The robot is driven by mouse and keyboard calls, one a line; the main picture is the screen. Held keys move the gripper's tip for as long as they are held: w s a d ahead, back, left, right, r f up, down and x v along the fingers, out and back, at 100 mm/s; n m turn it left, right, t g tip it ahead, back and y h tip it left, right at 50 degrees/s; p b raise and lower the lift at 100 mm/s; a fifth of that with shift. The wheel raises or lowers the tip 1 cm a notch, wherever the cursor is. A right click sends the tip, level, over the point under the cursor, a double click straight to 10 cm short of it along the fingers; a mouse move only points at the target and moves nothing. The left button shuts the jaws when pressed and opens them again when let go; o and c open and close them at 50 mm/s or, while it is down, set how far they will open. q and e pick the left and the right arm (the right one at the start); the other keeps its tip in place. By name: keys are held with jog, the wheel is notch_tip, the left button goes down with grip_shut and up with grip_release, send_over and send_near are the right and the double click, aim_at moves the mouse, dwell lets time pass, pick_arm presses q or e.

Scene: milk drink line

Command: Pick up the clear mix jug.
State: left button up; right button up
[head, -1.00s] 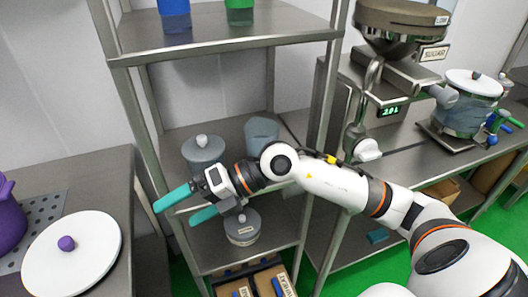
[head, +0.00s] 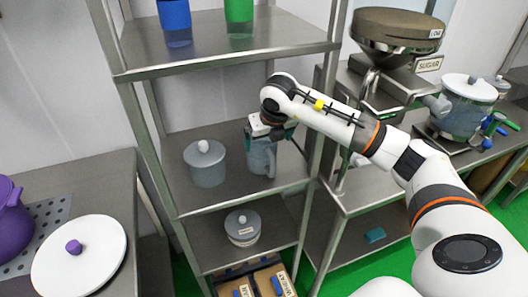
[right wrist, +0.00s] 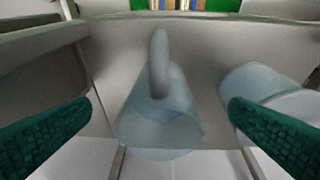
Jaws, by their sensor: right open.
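The clear mix jug (head: 262,158) is a bluish see-through vessel standing on the middle shelf of the metal rack. My left gripper is not in view.
A lidded clear pot (head: 206,165) stands left of the jug on the same shelf. A similar lidded pot (head: 243,228) stands on the shelf below. Rack posts and the upper shelf (head: 220,52) frame the space. The sugar hopper (head: 397,30) is at right.

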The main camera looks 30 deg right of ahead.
aim_at(264, 156)
jog(key=shift+w+d, duration=0.2)
jog(key=shift+w, duration=0.4)
jog(key=shift+w+d, duration=0.2)
jog(key=shift+w, duration=0.35)
jog(key=p+x, duration=0.1)
jog(key=x, duration=0.4)
jog(key=shift+p, duration=0.4)
jog(key=shift+s, duration=0.1)
jog(key=c, duration=1.5)
jog(key=shift+c, duration=0.4)
jog(key=shift+r, duration=0.1)
